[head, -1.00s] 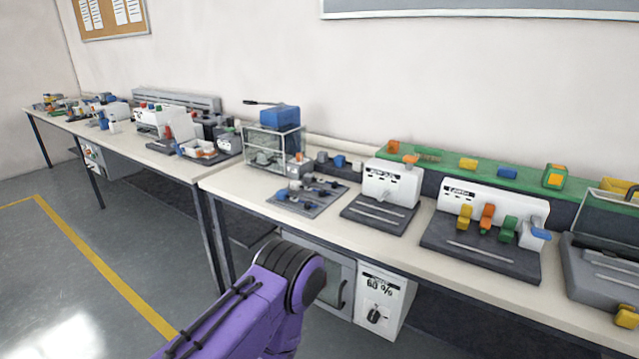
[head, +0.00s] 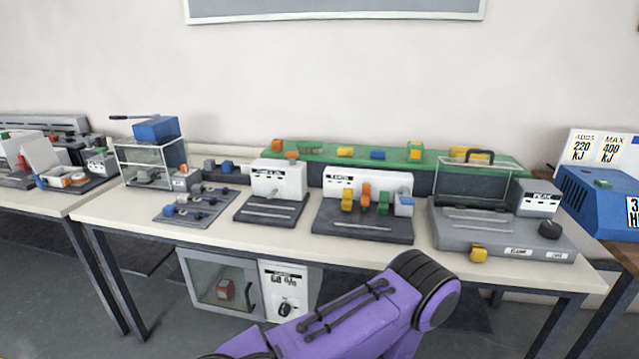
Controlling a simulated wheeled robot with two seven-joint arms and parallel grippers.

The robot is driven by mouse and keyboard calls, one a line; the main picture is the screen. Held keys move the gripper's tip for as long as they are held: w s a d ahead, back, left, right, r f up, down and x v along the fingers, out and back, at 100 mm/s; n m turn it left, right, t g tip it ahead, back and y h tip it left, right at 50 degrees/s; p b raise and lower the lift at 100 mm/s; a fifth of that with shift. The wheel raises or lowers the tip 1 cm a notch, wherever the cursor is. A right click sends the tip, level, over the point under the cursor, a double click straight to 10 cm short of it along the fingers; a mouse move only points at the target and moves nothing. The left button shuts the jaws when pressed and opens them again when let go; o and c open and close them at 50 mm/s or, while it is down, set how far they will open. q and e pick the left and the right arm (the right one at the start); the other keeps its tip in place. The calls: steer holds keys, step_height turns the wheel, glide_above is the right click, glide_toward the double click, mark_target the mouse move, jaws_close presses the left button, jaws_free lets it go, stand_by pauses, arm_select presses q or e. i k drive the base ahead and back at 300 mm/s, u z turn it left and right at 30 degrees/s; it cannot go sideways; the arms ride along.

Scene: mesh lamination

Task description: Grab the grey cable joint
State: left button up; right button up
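I cannot tell for certain which piece is the grey cable joint. A small grey block (head: 209,164) stands at the back of the middle table, left of a blue block (head: 228,166). A grey-blue block (head: 404,203) is at the right end of the row of coloured pieces on a dark tray. A dark board (head: 190,212) holds several small grey and blue pieces, too small to make out. Neither gripper shows. Only a purple link of my arm is in view at the bottom, in front of the table.
The table (head: 122,213) carries a clear case with a blue top (head: 156,129), white units on dark bases, a green shelf (head: 480,160) and an open grey box (head: 505,240). A blue machine (head: 590,200) stands at the right. The tabletop's front strip is mostly clear.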

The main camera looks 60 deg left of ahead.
mark_target(197, 189)
steer(key=z, duration=1.75)
steer(key=k, duration=2.6)
steer(key=u, duration=2.25)
